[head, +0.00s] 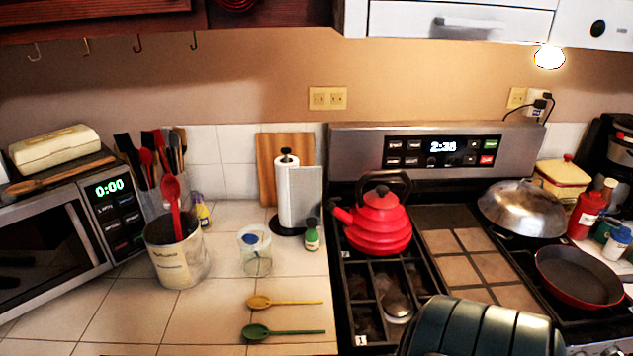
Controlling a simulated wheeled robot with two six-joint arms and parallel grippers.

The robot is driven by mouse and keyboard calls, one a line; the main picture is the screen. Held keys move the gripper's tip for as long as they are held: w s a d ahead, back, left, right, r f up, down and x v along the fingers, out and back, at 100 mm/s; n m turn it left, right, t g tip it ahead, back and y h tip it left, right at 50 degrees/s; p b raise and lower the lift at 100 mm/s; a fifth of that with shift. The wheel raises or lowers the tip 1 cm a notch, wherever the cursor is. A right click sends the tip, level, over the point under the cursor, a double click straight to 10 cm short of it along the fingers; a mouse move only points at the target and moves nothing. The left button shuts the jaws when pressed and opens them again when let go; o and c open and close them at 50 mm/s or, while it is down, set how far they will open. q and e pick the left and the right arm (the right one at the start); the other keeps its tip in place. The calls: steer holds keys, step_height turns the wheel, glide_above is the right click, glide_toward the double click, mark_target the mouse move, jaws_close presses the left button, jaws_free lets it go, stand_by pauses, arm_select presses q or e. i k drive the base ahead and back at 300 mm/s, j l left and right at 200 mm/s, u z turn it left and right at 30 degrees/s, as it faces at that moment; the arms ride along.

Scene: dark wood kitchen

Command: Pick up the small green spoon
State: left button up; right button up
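The small green spoon (256,331) lies flat on the tiled counter near its front edge, left of the stove. Its bowl points left and its thin handle runs right, toward the stove. A similar yellow spoon (260,302) lies just behind it, roughly parallel and apart from it. Nothing covers the green spoon. Neither of my grippers can be made out in the head view.
A clear jar (256,262) and a utensil crock (178,262) stand behind the spoons. A microwave (60,250) is at left, a red kettle (378,225) on the stove. A dark ribbed shape (480,328), unidentified, fills the bottom right. Counter around the spoons is clear.

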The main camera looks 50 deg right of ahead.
mark_target(255, 331)
steer(key=z, duration=1.35)
